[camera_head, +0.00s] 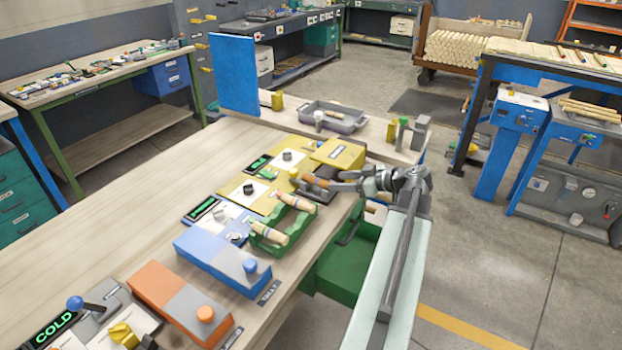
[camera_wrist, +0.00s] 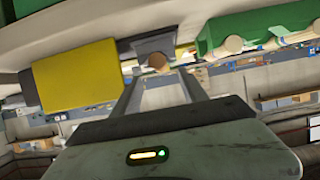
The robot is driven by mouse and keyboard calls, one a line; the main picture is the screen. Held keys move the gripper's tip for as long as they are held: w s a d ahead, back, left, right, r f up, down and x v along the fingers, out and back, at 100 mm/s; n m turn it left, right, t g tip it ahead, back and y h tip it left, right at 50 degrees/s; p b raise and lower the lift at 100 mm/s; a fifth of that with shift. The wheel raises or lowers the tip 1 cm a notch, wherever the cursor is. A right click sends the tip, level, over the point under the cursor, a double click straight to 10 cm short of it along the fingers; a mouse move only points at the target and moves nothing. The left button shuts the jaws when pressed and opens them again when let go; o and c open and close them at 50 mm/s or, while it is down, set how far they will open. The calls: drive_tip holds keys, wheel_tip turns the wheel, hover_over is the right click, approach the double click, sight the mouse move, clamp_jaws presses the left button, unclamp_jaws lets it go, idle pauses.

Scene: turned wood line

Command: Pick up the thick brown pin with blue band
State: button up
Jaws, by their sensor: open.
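A thick brown pin (camera_head: 317,181) lies at the table's right edge, by a dark grey holder (camera_head: 322,194). I cannot make out a blue band on it. In the wrist view the pin's round brown end (camera_wrist: 157,61) faces me, in front of the grey holder (camera_wrist: 152,44). My gripper (camera_head: 341,181) is at the pin's right end, with its fingers pointing left toward it. In the wrist view the gripper (camera_wrist: 158,77) is open, and the pin end shows between and just beyond the fingertips. I cannot tell whether the fingers touch it.
A green rack (camera_head: 262,243) with pale pins (camera_head: 268,232) stands nearby, nearer the camera. A yellow box (camera_head: 338,153) is just behind the pin. Blue (camera_head: 215,262) and orange (camera_head: 170,300) boxes line the table (camera_head: 110,245). A grey tray (camera_head: 345,122) sits on a farther bench.

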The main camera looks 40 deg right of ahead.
sight(322, 180)
drive_tip(key=b+x, duration=0.3)
drive_tip(key=x, duration=0.4)
drive_tip(key=shift+w+a+f, duration=0.1)
drive_tip(key=shift+w+f, duration=0.1)
drive_tip(key=shift+w, duration=0.15)
drive_tip(key=shift+r, duration=0.1)
clamp_jaws()
